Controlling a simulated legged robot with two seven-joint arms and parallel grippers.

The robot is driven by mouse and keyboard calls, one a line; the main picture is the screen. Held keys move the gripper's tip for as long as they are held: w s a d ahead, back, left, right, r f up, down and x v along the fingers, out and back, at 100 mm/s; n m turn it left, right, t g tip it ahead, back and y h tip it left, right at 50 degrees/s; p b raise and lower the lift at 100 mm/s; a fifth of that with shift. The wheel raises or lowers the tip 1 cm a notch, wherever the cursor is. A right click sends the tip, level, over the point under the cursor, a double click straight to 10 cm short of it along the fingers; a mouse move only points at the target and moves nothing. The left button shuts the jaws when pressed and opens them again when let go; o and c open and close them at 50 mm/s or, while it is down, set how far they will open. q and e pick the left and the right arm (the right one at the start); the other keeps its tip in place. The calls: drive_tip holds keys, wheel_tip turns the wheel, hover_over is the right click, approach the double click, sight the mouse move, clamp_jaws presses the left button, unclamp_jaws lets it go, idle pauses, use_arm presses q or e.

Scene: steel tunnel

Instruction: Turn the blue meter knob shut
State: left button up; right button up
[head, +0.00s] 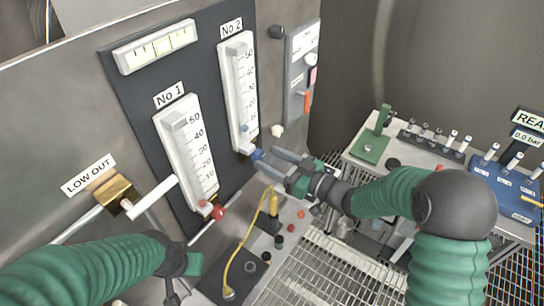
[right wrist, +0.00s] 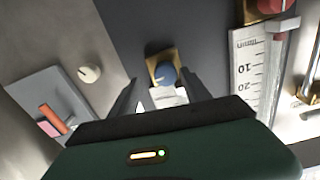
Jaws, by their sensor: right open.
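The blue meter knob (head: 257,154) sits at the foot of the No 2 meter (head: 238,90) on the dark wall panel. In the right wrist view the blue knob (right wrist: 165,75) shows on a brass block, with a pale pointer line on its face. My right gripper (head: 267,160) is open at the knob; its two fingers (right wrist: 160,92) stand apart, one to each side of the knob in the picture. I cannot tell whether they touch it. My left gripper (head: 186,265) is low at the left, partly in view, away from the knob; its jaws are not clear.
The No 1 meter (head: 188,155) with a red knob (head: 218,212) is to the left. A white lever on a brass valve (head: 116,192) juts out below LOW OUT. A cream knob (right wrist: 90,74) and a grey panel (right wrist: 62,105) are nearby. A bench (head: 348,152) stands at right.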

drive_tip(key=shift+a, duration=0.5)
drive_tip(key=shift+w+a+f, duration=0.1)
drive_tip(key=shift+a, duration=0.6)
drive_tip(key=shift+c, duration=0.4)
drive_tip(key=shift+a, duration=0.15)
drive_tip(key=shift+c, duration=2.3)
drive_tip(key=shift+w+d+f, duration=0.1)
drive_tip(key=shift+w+d, duration=0.05)
drive_tip(key=shift+d, duration=0.45)
clamp_jaws()
use_arm(q)
drive_tip(key=shift+w+a+f, duration=0.1)
drive_tip(key=shift+a+f, duration=0.1)
drive_tip(key=shift+a, duration=0.7)
use_arm(e)
drive_tip(key=shift+a, duration=0.1)
use_arm(q)
drive_tip(key=shift+f, duration=0.15)
